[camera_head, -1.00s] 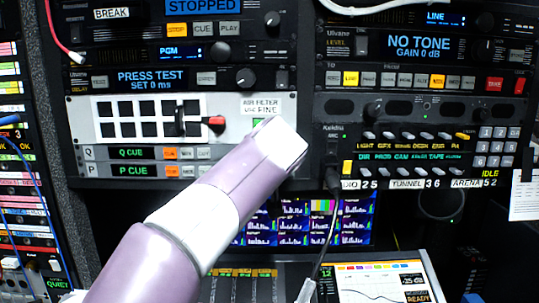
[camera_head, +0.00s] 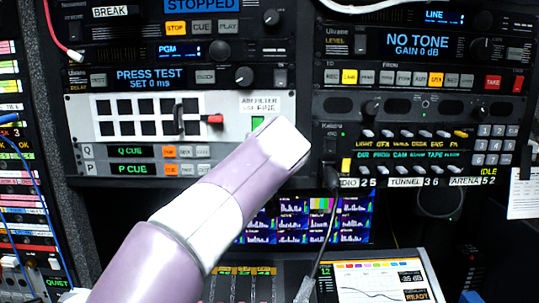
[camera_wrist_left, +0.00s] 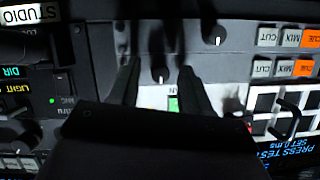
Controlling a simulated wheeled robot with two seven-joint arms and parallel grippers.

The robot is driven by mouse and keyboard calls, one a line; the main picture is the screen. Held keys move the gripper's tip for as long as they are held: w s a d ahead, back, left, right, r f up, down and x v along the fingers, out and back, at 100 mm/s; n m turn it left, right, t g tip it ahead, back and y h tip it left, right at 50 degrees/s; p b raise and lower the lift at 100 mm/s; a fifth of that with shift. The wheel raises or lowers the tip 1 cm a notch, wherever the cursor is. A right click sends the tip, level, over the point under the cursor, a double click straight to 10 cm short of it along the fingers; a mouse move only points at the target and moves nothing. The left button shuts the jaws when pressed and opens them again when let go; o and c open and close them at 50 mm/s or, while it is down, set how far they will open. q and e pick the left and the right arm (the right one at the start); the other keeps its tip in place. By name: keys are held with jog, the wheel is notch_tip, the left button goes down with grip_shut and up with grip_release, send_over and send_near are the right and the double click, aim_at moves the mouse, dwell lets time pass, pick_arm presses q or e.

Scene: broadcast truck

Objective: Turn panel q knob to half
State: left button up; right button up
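In the left wrist view, where the rack appears turned about, a dark knob with a white mark (camera_wrist_left: 160,75) lines up with the lower button row, apparently Q. A second knob (camera_wrist_left: 217,38) lines up with the other row. My left gripper (camera_wrist_left: 159,77) is open, with one finger on each side of the first knob. I cannot tell whether they touch it. My right gripper is not in view.
Above the strips is a white panel with black squares (camera_head: 225,105) and a red-tipped lever (camera_head: 215,119). To the right is a button unit (camera_head: 415,150). A black cable (camera_head: 325,235) hangs before the screens, right of my forearm.

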pick_arm(q)
jog(key=shift+s, duration=0.1)
jog(key=p+v, duration=0.4)
jog(key=v, duration=0.8)
jog(key=shift+s, duration=0.2)
